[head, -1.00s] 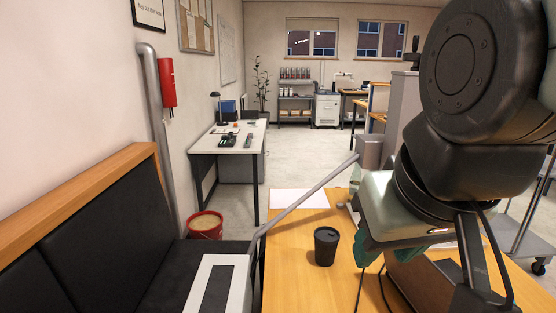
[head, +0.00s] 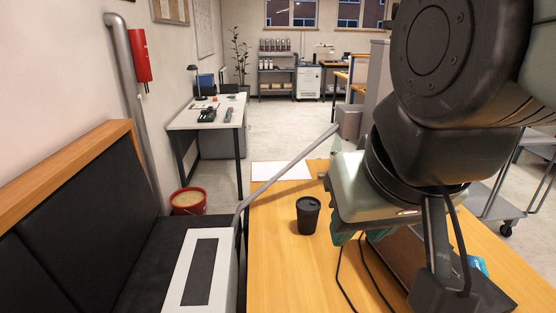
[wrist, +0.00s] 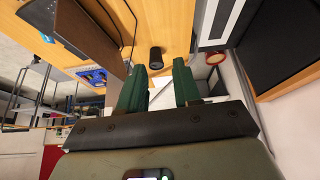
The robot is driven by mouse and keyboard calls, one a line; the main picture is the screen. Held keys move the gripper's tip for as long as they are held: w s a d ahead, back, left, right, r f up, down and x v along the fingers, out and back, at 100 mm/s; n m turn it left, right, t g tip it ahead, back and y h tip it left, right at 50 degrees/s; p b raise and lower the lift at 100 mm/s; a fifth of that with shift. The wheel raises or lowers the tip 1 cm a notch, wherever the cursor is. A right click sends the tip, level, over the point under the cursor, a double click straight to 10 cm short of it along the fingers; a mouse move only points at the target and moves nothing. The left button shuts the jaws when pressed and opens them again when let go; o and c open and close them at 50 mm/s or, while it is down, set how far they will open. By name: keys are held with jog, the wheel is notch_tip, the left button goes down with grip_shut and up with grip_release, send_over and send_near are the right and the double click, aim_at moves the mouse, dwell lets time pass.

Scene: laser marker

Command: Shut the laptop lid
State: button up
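A brown, dark-edged panel (head: 405,255) stands on the wooden table, mostly hidden behind my arm in the head view. In the wrist view a tilted brown panel (wrist: 88,32) rises at the upper left. It may be the laptop's lid, but I cannot make out a screen, keyboard or hinge. My gripper (wrist: 160,68) has two green fingers, apart with nothing between them. In the head view only a bit of green finger (head: 343,238) shows below my wrist, left of the panel. I see no contact with the panel.
A black lidded cup (head: 308,216) stands on the wooden table (head: 275,265), left of my gripper. Dark cables run along the tabletop near it. White paper (head: 282,171) lies at the far end. A blue item (head: 478,265) shows right of the panel. A black bench is at left.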

jog(key=shift+w+f, duration=0.1)
jog(key=shift+f, duration=0.1)
jog(key=shift+c, duration=1.2)
jog(key=w+d+f+n+g+h, duration=0.1)
jog(key=f+g, duration=0.1)
jog(key=w+d+f+n+g+h, duration=0.1)
jog(key=w+f+g, duration=0.1)
jog(key=w+d+f+n+g+h, duration=0.1)
jog(key=d+f+g, duration=0.1)
jog(key=shift+w+f+h, duration=0.15)
jog(key=shift+w+h, duration=0.2)
jog(key=shift+h, duration=0.05)
grip_shut()
jog(key=w+d+f+n+t+h, duration=0.1)
jog(key=w+f+n+t+h, duration=0.3)
jog(key=w+f+n+h, duration=1.4)
jog(key=d+r+m, duration=0.1)
jog(key=d+r, duration=0.2)
jog(key=d, duration=1)
jog(key=shift+r+y, duration=0.25)
jog(key=shift+y, duration=0.15)
